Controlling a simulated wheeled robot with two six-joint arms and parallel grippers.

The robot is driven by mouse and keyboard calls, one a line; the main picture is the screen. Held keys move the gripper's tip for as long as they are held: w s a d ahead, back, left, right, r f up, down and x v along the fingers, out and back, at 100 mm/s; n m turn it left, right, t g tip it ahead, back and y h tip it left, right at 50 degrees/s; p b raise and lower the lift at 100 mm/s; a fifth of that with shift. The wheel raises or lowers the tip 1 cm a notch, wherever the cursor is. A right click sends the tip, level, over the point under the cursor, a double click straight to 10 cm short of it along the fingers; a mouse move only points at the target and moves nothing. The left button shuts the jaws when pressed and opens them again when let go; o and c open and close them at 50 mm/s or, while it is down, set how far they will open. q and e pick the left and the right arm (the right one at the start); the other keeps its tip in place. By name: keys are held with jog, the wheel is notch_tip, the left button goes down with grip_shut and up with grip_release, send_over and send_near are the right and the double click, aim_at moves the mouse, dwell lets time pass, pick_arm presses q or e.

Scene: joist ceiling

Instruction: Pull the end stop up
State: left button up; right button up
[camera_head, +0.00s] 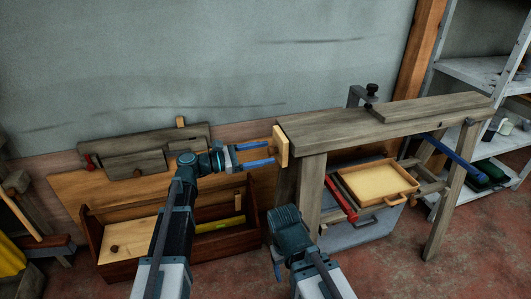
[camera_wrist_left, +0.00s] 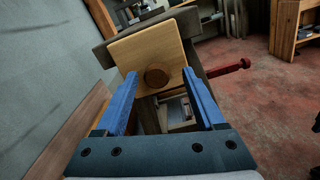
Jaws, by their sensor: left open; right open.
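The end stop (camera_head: 282,147) is a pale wooden board on the left end of the grey workbench (camera_head: 340,133). In the left wrist view the end stop (camera_wrist_left: 145,48) fills the space ahead, with a round brown knob (camera_wrist_left: 157,76) on its face. My left gripper (camera_head: 270,152) is open in front of the board. In the wrist view its blue fingertips (camera_wrist_left: 160,73) are on either side of the knob, with gaps showing. Contact with the board cannot be told.
An open wooden tool box (camera_head: 110,272) stands on the floor at left. Under the bench are a yellow tray (camera_head: 375,182) and a red clamp (camera_head: 341,199). A plank (camera_head: 430,107) lies on the bench top. Metal shelves (camera_head: 480,72) stand at right.

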pick_arm(q)
jog(key=shift+w+d, duration=0.15)
jog(key=shift+d, duration=0.4)
jog(key=shift+w+a, duration=0.35)
jog(key=shift+w, duration=0.05)
jog(key=c, duration=0.4)
jog(key=shift+s, duration=0.1)
grip_shut()
